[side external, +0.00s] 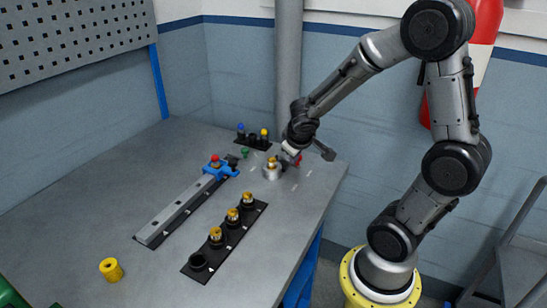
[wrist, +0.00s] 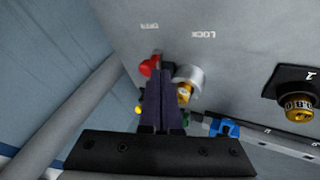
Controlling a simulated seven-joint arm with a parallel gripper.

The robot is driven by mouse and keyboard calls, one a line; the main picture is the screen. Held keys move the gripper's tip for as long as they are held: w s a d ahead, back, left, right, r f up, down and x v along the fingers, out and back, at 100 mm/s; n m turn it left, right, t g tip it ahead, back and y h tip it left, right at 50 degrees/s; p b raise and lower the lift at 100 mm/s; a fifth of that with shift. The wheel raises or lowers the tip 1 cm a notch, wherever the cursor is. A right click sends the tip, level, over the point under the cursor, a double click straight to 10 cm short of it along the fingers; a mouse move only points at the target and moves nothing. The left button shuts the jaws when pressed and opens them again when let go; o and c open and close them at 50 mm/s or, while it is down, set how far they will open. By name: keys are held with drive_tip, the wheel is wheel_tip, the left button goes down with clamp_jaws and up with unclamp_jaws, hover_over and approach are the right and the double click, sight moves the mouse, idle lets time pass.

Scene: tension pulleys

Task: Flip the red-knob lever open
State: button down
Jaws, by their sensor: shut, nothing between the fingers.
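The red lever knob (wrist: 150,65) shows in the wrist view just left of my fingertips, under the printed OPEN label. A silver round base (wrist: 192,74) with a brass-coloured pulley (wrist: 184,92) is right of the fingers. My gripper (wrist: 162,72) is shut with nothing in it, its tips close to the knob; contact cannot be told. In the side external view the silver base (side external: 271,174) stands near the table's right edge, with my gripper (side external: 290,152) low behind it. A bit of the red knob (side external: 297,160) shows there. The lever's arm is mostly hidden.
A black rack (side external: 228,246) with several brass pulleys lies in front. A grey rail (side external: 185,208) with a blue clamp (side external: 222,169) runs on the left. A small black holder (side external: 252,142) stands behind. A yellow spool (side external: 111,270) sits front left. The left tabletop is clear.

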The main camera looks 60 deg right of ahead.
drive_tip(key=shift+s+d, duration=0.35)
drive_tip(key=shift+d, duration=0.25)
drive_tip(key=shift+s+d, duration=0.3)
drive_tip(key=shift+d, duration=0.4)
drive_tip(key=a, duration=0.4)
drive_tip(key=shift+s+a+r, duration=0.1)
drive_tip(key=shift+s+r, duration=0.2)
drive_tip(key=shift+r, duration=0.05)
drive_tip(key=s+d+v, duration=0.1)
drive_tip(key=v, duration=0.8)
drive_tip(key=shift+s+r, duration=0.35)
drive_tip(key=shift+s, duration=0.05)
drive_tip(key=shift+a, duration=0.1)
